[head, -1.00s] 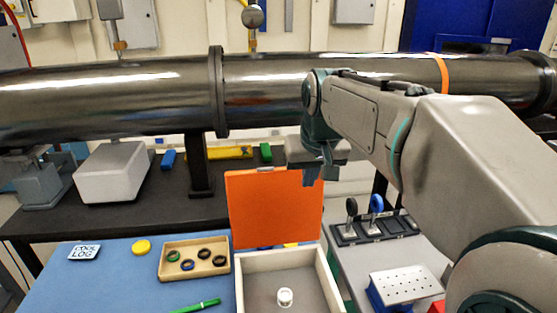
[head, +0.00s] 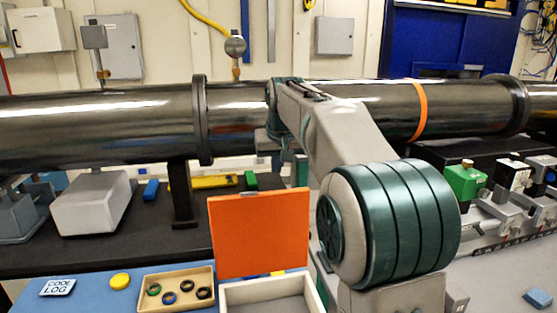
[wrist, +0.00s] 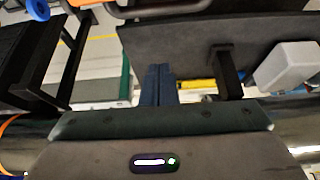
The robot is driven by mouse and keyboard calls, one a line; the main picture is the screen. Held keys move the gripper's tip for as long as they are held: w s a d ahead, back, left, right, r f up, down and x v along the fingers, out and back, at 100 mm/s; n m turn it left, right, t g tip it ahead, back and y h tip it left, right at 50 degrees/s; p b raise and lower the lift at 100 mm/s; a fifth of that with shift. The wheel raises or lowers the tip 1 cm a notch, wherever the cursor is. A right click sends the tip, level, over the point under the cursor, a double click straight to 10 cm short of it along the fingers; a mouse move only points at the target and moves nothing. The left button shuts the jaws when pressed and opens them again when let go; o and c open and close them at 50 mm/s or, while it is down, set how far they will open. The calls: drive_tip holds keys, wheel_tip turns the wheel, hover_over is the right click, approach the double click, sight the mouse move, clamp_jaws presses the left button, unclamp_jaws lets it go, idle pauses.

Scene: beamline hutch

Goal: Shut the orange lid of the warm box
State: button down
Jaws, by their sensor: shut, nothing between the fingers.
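The orange lid (head: 260,232) stands open, roughly upright, at the back of the pale-walled warm box (head: 232,294). The box's front part is cut off by the bottom of the head view. My gripper (head: 300,172) is just above the lid's top right corner in the head view and seems to be behind the lid. Its fingers also show in the wrist view (wrist: 158,84), close together and empty. An orange edge shows at the top of the wrist view, probably the lid's; I cannot tell whether my gripper touches it.
A tray of rings (head: 176,285), a yellow disc (head: 120,281) and a COOL LOG tag (head: 58,287) lie left of the box on the blue mat. A long dark pipe (head: 100,125) crosses behind. A grey block (head: 92,203) sits on the black bench.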

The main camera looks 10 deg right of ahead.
drive_tip(key=f, duration=0.1)
drive_tip(key=s+f, duration=0.1)
drive_tip(key=f, duration=0.3)
drive_tip(key=shift+s, duration=0.35)
drive_tip(key=shift+f, duration=0.1)
drive_tip(key=shift+s+r+t+b, duration=0.2)
drive_tip(key=shift+s+t+b, duration=0.1)
drive_tip(key=shift+s+b, duration=0.3)
drive_tip(key=shift+s, duration=0.1)
drive_tip(key=shift+s+b, duration=0.1)
drive_tip(key=shift+b, duration=0.25)
